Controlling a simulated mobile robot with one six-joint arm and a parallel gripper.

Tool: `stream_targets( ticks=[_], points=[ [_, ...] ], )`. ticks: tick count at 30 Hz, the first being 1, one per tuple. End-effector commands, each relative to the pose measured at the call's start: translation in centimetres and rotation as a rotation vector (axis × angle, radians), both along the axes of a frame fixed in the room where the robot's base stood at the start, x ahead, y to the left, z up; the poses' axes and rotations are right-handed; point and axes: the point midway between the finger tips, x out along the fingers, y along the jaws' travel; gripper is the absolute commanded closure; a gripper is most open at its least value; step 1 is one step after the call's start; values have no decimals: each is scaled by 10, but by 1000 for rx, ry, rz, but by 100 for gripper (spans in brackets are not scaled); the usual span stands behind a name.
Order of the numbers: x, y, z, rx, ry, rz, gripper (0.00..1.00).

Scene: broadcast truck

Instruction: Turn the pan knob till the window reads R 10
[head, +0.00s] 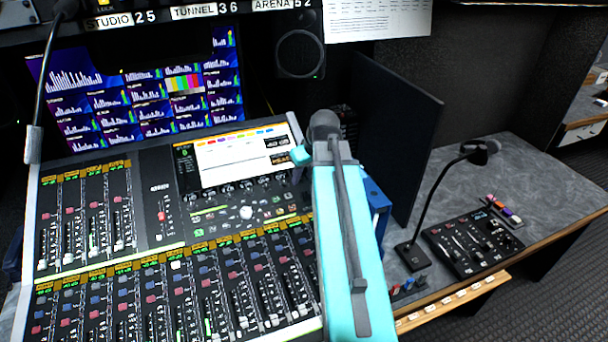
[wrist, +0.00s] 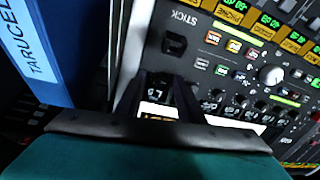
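The mixing console has a row of small dark knobs (head: 232,187) under its bright screen (head: 225,160). In the wrist view, several of these knobs (wrist: 240,100) show to the right of my gripper (wrist: 161,80). Its two dark fingers point at the panel beside the screen's end. A small dark window (wrist: 157,96) shows between them with white characters; I make out a 7, the letter before it is unclear. The pan knob is not plain to see; a dark shape between the fingertips may be it. In the head view my teal arm hides the fingers.
A pale round knob (head: 246,213) and coloured buttons sit below the screen. A black block marked STICK (wrist: 174,43) is near the fingertips. Faders (head: 180,300) fill the front.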

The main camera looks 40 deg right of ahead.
Motion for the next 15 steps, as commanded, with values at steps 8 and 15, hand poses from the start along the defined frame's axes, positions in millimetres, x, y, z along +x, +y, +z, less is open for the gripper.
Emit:
stream_targets(
  ticks=[8, 15],
  points=[
    [0, 0, 0, 0, 0, 0, 74],
    [0, 1, 0, 1, 0, 1, 100]
  ],
)
